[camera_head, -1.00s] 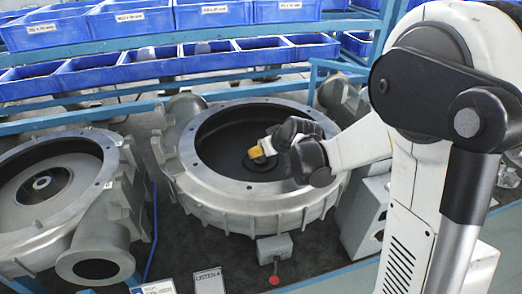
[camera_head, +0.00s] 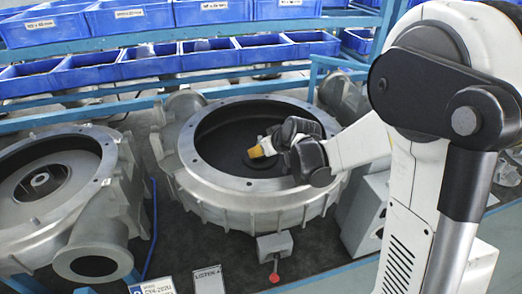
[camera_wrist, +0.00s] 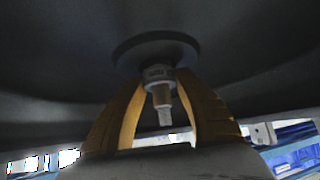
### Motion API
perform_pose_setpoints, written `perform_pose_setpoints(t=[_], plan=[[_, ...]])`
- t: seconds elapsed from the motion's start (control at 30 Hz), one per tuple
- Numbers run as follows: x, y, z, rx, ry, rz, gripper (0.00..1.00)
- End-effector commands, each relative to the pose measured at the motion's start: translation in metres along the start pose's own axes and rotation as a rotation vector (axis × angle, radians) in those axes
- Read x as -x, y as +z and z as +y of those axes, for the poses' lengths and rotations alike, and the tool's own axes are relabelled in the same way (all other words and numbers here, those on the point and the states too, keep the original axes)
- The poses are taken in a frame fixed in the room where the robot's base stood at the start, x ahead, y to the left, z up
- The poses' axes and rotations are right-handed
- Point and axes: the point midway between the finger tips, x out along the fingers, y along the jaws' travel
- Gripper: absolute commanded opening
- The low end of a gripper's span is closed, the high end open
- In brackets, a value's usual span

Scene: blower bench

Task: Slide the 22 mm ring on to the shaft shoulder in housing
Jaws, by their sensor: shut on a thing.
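The round grey housing (camera_head: 245,208) stands open in the middle of the head view, with a dark cavity. My gripper (camera_head: 255,152) reaches into it from the right, its yellow fingertips over the hub at the centre. In the wrist view my gripper (camera_wrist: 160,78) has one finger on each side of the shaft (camera_wrist: 164,112), which sticks out from a dark round hub (camera_wrist: 130,50). A grey ring (camera_wrist: 158,73) sits around the shaft between the fingertips, close to the hub. The fingers are shut on it. I cannot tell whether it touches the shoulder.
A second blower housing (camera_head: 95,205) with a round outlet stands at the left. Blue bins (camera_head: 130,62) line the rack behind. A grey box with a red knob (camera_head: 274,277) is at the front of the middle housing. White label cards (camera_head: 208,281) stand at the front edge.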

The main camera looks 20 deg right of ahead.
Motion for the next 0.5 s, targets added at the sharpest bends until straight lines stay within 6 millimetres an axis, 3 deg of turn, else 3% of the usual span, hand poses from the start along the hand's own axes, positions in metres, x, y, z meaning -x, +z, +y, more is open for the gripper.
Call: perform_pose_setpoints(t=[0.5], plan=[[-0.0041, 0.0040, 0.0000, 0.000, 0.000, 0.000, 0.03]])
